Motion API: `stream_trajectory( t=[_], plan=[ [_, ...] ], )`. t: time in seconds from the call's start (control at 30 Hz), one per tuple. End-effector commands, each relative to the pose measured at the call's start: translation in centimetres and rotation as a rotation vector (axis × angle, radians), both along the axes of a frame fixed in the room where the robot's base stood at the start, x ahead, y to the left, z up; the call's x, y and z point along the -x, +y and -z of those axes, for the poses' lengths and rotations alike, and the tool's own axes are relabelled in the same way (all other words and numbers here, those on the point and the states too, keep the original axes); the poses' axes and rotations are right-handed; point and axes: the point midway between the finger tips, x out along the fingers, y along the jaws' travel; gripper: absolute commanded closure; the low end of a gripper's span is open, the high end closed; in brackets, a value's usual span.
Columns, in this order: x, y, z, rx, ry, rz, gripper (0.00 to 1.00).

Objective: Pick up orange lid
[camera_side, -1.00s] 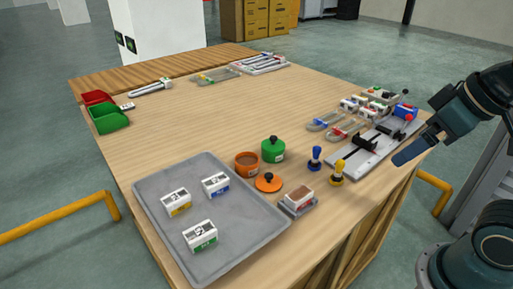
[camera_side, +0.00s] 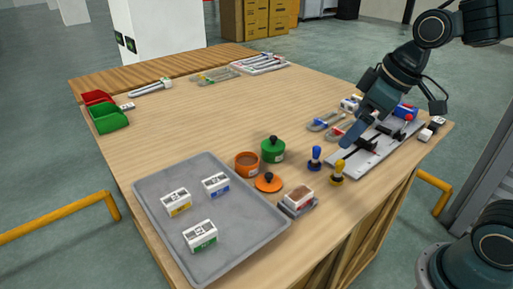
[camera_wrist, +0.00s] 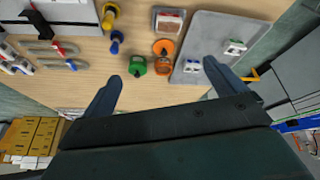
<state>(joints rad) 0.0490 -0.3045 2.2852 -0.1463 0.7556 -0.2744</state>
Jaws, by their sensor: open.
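The orange lid (camera_side: 268,182) with its black knob lies on the table, in front of the open orange pot (camera_side: 246,165) and left of the stamps. In the wrist view the lid (camera_wrist: 163,47) shows near the upper middle, just beyond the orange pot (camera_wrist: 164,67). My gripper (camera_side: 347,139) is above the grey fixture plate, to the right of the lid and well apart from it. In the wrist view both fingers of my gripper (camera_wrist: 163,72) are spread and nothing is between them.
A green lidded pot (camera_side: 273,149) stands beside the orange pot. Blue (camera_side: 315,158) and yellow (camera_side: 338,172) stamps stand between lid and gripper. A grey tray (camera_side: 240,240) holds small white boxes. The table's middle is clear.

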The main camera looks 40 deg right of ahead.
Motion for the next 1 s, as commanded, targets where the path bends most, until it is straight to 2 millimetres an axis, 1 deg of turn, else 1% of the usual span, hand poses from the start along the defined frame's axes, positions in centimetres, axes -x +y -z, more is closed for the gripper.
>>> stream_trajectory(
  t=[0.03, 0.27, 0.47, 0.6, 0.8, 0.9, 1.0],
  plan=[
    [-1.1, 0.1, 0.5, 0.001, 0.009, -0.025, 0.04],
    [-5.5, 0.5, 2.5, 0.003, 0.029, -0.146, 0.04],
    [-9.2, 0.8, 5.0, -0.004, 0.041, -0.250, 0.04],
    [-11.7, 0.9, 7.1, -0.013, 0.045, -0.319, 0.04],
    [-14.3, 1.1, 9.8, -0.027, 0.046, -0.400, 0.04],
    [-15.1, 1.2, 10.8, -0.032, 0.044, -0.426, 0.04],
    [-15.5, 1.2, 11.3, -0.034, 0.043, -0.440, 0.04]
  ],
)
